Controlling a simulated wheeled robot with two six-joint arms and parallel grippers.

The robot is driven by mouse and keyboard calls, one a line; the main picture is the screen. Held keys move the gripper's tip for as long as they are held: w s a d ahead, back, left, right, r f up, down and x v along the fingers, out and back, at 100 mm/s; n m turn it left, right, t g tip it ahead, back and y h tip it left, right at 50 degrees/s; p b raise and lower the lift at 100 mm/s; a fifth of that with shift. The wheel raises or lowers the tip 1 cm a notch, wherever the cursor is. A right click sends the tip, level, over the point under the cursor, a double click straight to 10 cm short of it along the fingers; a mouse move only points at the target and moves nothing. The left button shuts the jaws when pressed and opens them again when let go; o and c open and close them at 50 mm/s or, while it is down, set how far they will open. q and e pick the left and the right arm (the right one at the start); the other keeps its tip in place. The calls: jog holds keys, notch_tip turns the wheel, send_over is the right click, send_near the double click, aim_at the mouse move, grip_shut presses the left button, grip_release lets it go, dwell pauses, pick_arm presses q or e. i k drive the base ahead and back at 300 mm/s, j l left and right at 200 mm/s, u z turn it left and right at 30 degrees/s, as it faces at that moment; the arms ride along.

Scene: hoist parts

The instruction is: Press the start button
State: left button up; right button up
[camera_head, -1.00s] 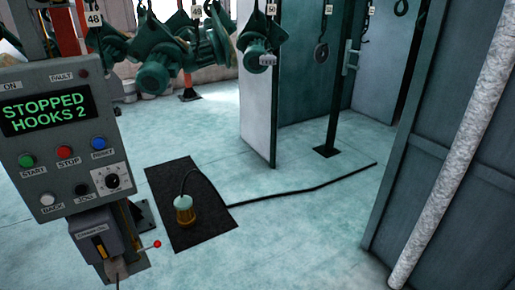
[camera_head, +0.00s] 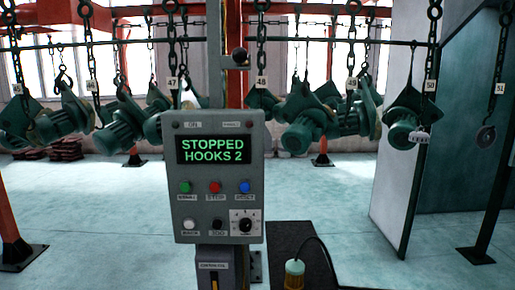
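The grey control panel (camera_head: 217,176) stands on a post near the middle of the camera_head view. Its display (camera_head: 213,150) reads "STOPPED HOOKS 2" in green letters. The green start button (camera_head: 184,187) is at the left of the upper button row. The red stop button (camera_head: 214,187) is beside it, and a blue button (camera_head: 244,186) is at the right of that row. Below are a white button (camera_head: 190,225), a black button (camera_head: 218,225) and a rotary knob (camera_head: 245,225). Neither of my grippers is in view.
Green hoist units (camera_head: 304,115) hang from numbered hooks in a row behind the panel. A dark mat (camera_head: 290,240) with a cabled lamp-like object (camera_head: 294,273) lies right of the post. A grey door (camera_head: 403,180) stands at right.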

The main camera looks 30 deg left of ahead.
aim_at(185, 187)
jog(key=u, duration=1.1)
